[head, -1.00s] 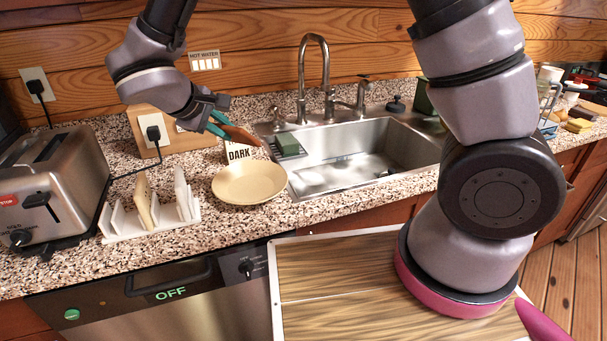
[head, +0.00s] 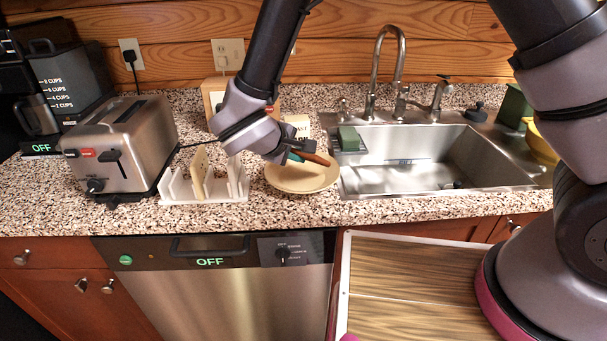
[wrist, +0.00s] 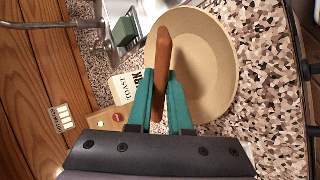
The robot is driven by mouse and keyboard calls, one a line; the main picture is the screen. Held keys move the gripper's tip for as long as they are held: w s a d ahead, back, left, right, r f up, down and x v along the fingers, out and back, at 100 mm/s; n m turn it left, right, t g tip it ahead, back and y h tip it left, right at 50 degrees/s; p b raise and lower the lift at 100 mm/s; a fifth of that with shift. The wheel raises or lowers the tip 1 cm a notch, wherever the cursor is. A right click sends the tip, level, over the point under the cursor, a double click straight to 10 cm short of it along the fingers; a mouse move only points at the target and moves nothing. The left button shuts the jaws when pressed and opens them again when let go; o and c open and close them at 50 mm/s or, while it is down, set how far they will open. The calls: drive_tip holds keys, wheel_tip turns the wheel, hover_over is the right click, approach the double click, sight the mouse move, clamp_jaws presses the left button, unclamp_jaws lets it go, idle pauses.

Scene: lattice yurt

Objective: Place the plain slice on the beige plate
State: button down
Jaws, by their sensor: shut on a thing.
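My gripper (head: 294,157) is shut on a brown slice (head: 318,159), its teal fingers on both sides of it. In the wrist view the gripper (wrist: 162,88) holds the slice (wrist: 163,55) edge-on. The round beige plate (head: 305,182) lies on the counter left of the sink; it also shows in the wrist view (wrist: 208,70). The slice is over the plate's near-sign side; I cannot tell whether it touches. A pale tan slice (head: 200,172) stands upright in the white rack (head: 175,188) left of the plate.
A sign reading dark toast (wrist: 122,88) stands behind the plate. The sink (head: 430,160) with a green sponge (head: 348,138) lies to the right. A steel toaster (head: 125,140) stands left of the rack. The dishwasher front (head: 220,290) is below the counter.

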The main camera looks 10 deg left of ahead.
drive_tip(key=shift+f, duration=1.1)
drive_tip(key=c, duration=1)
unclamp_jaws()
drive_tip(key=v, duration=0.8)
drive_tip(key=shift+a+r, duration=0.1)
drive_tip(key=shift+r, duration=0.05)
